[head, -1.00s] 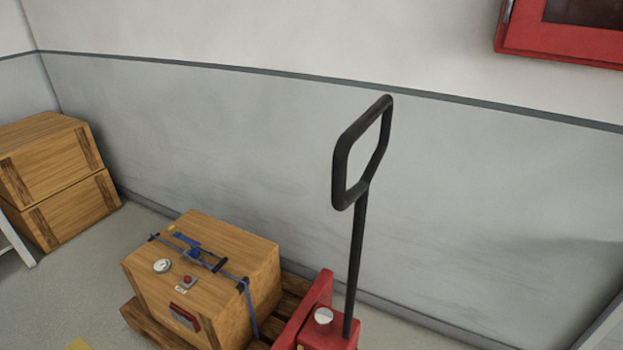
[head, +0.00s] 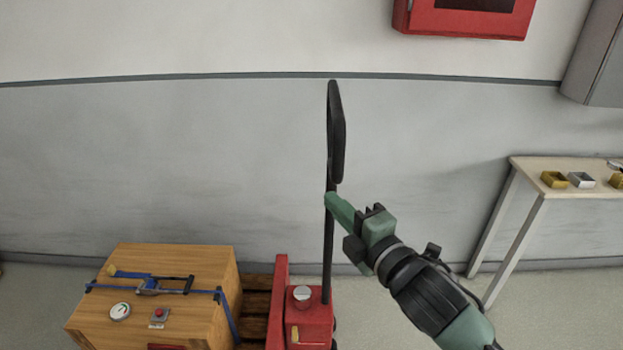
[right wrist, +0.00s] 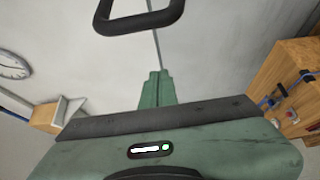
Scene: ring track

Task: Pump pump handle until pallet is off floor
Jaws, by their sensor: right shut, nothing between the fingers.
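The black pump handle (head: 337,135) stands upright from the red pump unit (head: 308,322) of a pallet jack, its loop seen nearly edge-on. My right gripper (head: 329,200) is shut and empty, its fingertips overlapping the shaft just below the loop in the head view; I cannot tell if they touch it. In the right wrist view the shut fingers (right wrist: 155,88) point towards the handle loop (right wrist: 150,18), which lies above the tips. The wooden pallet (head: 256,308) carries a strapped wooden crate (head: 180,275). The pallet's underside is hidden. My left gripper is not in view.
A wall runs behind the jack. A light table (head: 530,165) with small yellow and grey items stands at the right. A red wall cabinet (head: 465,20) hangs above. Floor is clear between the jack and the table.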

